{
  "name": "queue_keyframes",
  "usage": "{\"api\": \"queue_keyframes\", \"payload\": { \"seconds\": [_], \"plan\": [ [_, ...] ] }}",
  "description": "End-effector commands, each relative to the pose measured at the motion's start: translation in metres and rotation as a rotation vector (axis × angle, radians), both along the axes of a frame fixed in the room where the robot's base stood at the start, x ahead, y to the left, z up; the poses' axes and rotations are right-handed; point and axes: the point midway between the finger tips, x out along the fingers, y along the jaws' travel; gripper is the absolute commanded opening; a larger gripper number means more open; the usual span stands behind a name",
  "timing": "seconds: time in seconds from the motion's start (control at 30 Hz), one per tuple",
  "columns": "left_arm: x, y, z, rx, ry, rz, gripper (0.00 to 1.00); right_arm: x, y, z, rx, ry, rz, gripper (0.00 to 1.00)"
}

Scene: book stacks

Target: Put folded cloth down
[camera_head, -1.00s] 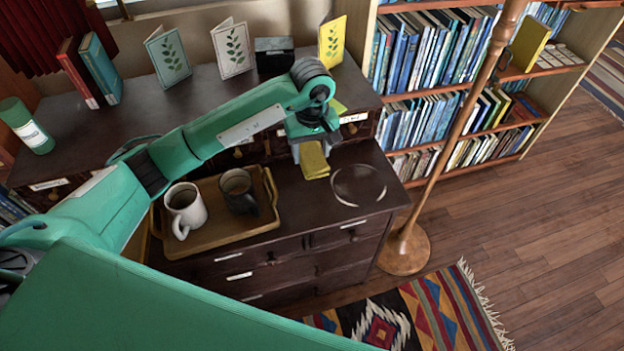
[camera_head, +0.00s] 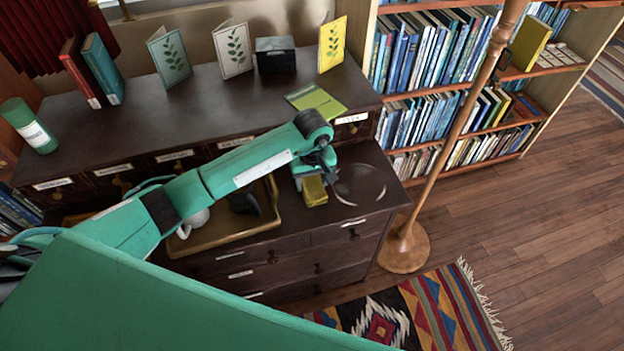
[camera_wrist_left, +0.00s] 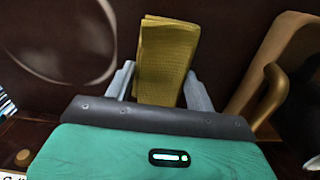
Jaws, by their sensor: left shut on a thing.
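The folded cloth (camera_head: 314,191) is yellow-green and sits low over the dark lower cabinet top, between the tray and a pale ring mark. My left gripper (camera_head: 312,179) reaches down onto it from above and behind, shut on it. In the left wrist view the cloth (camera_wrist_left: 165,58) stands out between the two grey fingers of the gripper (camera_wrist_left: 162,85). I cannot tell whether the cloth touches the cabinet top. My right gripper is not in view.
A wooden tray (camera_head: 222,236) with a white mug (camera_head: 196,222) and a dark mug (camera_head: 243,202) lies left of the cloth, partly behind my arm. A pale ring (camera_head: 361,185) marks the bare top at right. A green booklet (camera_head: 316,101) lies on the upper shelf.

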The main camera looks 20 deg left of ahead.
Motion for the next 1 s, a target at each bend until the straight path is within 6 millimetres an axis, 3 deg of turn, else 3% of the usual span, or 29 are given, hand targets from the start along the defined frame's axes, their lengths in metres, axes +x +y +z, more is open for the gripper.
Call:
{"api": "queue_keyframes", "payload": {
  "seconds": [0.23, 0.27, 0.37, 0.8, 0.9, 1.0],
  "plan": [
    [0.000, 0.000, -0.002, 0.000, 0.000, 0.000, 0.30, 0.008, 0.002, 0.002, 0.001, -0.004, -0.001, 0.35],
    [0.000, 0.000, -0.002, 0.000, 0.000, 0.000, 0.57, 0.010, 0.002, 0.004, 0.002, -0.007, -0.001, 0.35],
    [0.000, 0.000, -0.002, 0.000, 0.000, 0.000, 0.76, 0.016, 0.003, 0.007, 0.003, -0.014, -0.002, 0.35],
    [0.000, 0.000, 0.002, -0.001, 0.001, 0.000, 0.77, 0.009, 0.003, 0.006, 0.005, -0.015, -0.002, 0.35],
    [0.002, 0.000, 0.020, 0.000, -0.006, -0.001, 0.77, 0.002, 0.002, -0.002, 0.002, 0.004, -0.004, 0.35],
    [0.002, 0.000, 0.043, 0.002, -0.006, -0.001, 0.77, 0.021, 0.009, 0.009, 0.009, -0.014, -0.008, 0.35]
  ]
}}
